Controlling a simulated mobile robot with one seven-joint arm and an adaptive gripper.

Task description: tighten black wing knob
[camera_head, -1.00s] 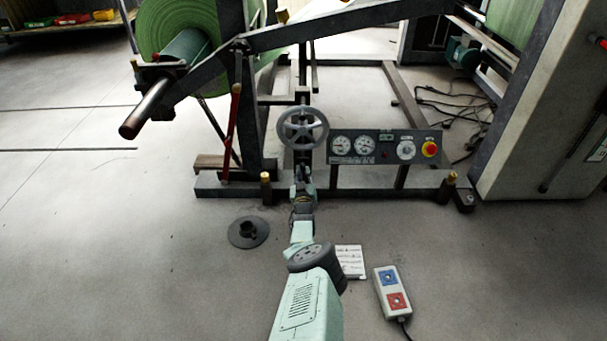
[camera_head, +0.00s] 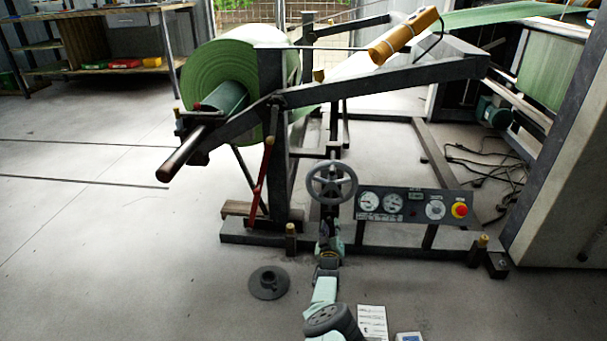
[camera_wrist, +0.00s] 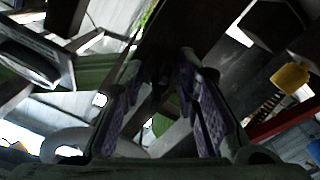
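My gripper (camera_wrist: 162,88) shows in the wrist view with its two purple-padded fingers apart. A dark shape (camera_wrist: 163,38) lies beyond and between the fingertips; I cannot tell whether it is the black wing knob or whether the fingers touch it. In the head view my arm reaches forward to the unwind stand (camera_head: 380,84), just below the grey handwheel (camera_head: 332,184). The gripper's fingers are too small and dark to make out there. I cannot pick out the black wing knob for certain in either view.
The control panel (camera_head: 412,205) with gauges and a red button is right of the handwheel. A green roll (camera_head: 222,75) hangs on the stand's left, its shaft sticking out. A round black flanged piece (camera_head: 268,283) lies on the floor. The floor at left is clear.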

